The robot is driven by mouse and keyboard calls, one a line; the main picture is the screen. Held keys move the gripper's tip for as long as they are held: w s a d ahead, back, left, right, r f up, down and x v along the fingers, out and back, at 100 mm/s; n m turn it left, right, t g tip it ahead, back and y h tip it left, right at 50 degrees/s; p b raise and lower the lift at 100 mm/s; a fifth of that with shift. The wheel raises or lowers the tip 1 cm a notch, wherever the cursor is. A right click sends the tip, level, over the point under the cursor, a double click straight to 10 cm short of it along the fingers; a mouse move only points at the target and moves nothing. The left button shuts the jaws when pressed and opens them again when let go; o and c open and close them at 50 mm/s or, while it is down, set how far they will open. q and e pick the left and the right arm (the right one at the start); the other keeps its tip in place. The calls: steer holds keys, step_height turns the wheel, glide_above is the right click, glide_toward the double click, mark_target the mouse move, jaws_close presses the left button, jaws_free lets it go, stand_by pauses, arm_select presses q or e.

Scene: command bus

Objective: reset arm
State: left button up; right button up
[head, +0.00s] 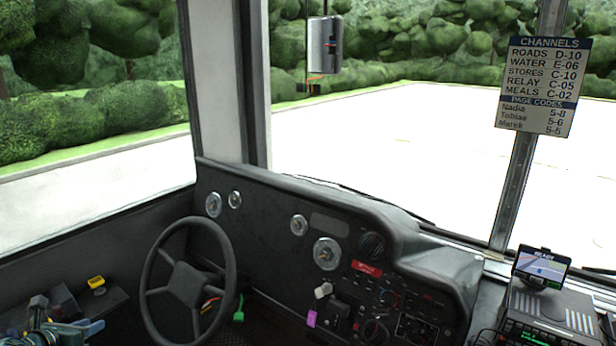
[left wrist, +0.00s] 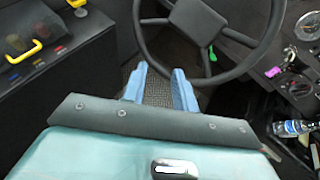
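My left gripper (head: 82,328) shows at the bottom left corner of the head view, left of the steering wheel. In the left wrist view its two blue fingers (left wrist: 160,86) stand apart with only dark floor between them, so it is open and empty. The steering wheel (head: 186,284) is beyond the fingers; it also shows in the left wrist view (left wrist: 212,70). No contact between the fingers and the wheel can be made out. My right gripper is in neither view.
A side console with a yellow handle (left wrist: 24,52) lies left of the wheel. The black dashboard (head: 290,235) runs to the right. A radio unit (head: 550,310) with a small screen (head: 541,267) stands at right. A bottle (left wrist: 292,128) lies right of my gripper. A channels card (head: 540,85) hangs on the windscreen post.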

arm_select(q)
steer(key=s+a+r+y, duration=0.35)
steer(key=a+r, duration=0.55)
steer(key=a, duration=0.5)
steer(key=s+d+f+m+g, duration=0.1)
steer(key=s+d+f+m, duration=0.4)
steer(key=d+f+m, duration=0.6)
steer(key=s+d+f+m+g, duration=0.2)
steer(key=s+d+f+m, duration=0.35)
steer(key=m, duration=1.05)
steer(key=s+d+f+m+h, duration=0.1)
steer(key=s+d+m+h, duration=0.1)
steer(key=s+d+m, duration=0.75)
steer(key=s+d+f+m+h, duration=0.25)
steer(key=s+d+m, duration=0.3)
steer(key=d, duration=0.75)
steer(key=d+r+n, duration=0.1)
steer(key=d+n, duration=0.2)
steer(key=d, duration=0.9)
steer(key=shift+w+r+n+t+h, duration=0.2)
steer(key=shift+w+n+t+h, duration=0.1)
steer(key=shift+t+h, duration=0.1)
steer(key=shift+s, duration=0.1)
